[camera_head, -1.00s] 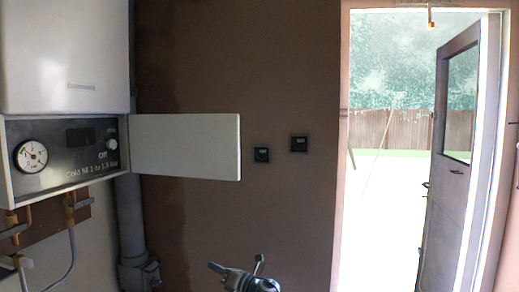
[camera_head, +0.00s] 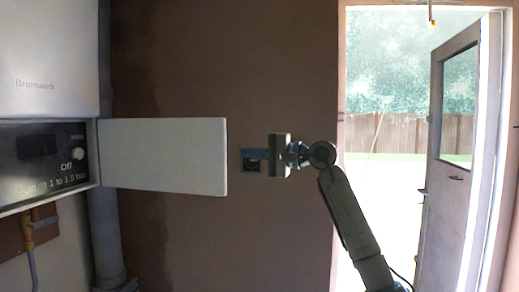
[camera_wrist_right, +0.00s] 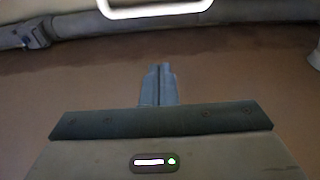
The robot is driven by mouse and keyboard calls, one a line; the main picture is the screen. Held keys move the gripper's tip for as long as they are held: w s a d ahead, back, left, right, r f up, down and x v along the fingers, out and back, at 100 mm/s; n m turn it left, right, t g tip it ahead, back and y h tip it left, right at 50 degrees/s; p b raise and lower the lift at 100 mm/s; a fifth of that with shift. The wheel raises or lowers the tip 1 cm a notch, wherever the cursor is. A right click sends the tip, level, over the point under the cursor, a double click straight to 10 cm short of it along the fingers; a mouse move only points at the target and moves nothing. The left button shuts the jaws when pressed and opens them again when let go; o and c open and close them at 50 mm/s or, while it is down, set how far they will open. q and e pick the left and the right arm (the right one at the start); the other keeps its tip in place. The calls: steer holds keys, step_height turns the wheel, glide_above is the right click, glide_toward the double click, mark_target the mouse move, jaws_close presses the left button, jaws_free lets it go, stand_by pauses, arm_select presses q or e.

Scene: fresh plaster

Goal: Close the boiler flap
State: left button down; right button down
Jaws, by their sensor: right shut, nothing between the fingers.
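The boiler (camera_head: 50,55) hangs at the left edge in the head view, with its dark control panel (camera_head: 40,160) uncovered. The white boiler flap (camera_head: 163,156) stands open, extending right from the panel's right edge. My right gripper (camera_head: 243,153) is to the right of the flap's free edge, its fingers pointing left. A small gap shows between them in the picture; the depth between them is unclear. In the right wrist view, the gripper's fingers (camera_wrist_right: 158,70) are together and empty. My left gripper is not in view.
A grey pipe (camera_head: 103,240) runs down below the flap. An open door (camera_head: 450,160) stands at the right. A pale rounded outline (camera_wrist_right: 155,12) at the top of the wrist view is unclear.

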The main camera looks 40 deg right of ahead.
steer(key=a+p, duration=0.1)
steer(key=w+a+p, duration=0.1)
steer(key=a, duration=0.1)
steer(key=w+a+p, duration=0.1)
steer(key=a, duration=0.1)
steer(key=shift+a+p, duration=0.2)
steer(key=shift+p, duration=0.15)
steer(key=shift+w+f, duration=0.1)
steer(key=shift+w, duration=0.05)
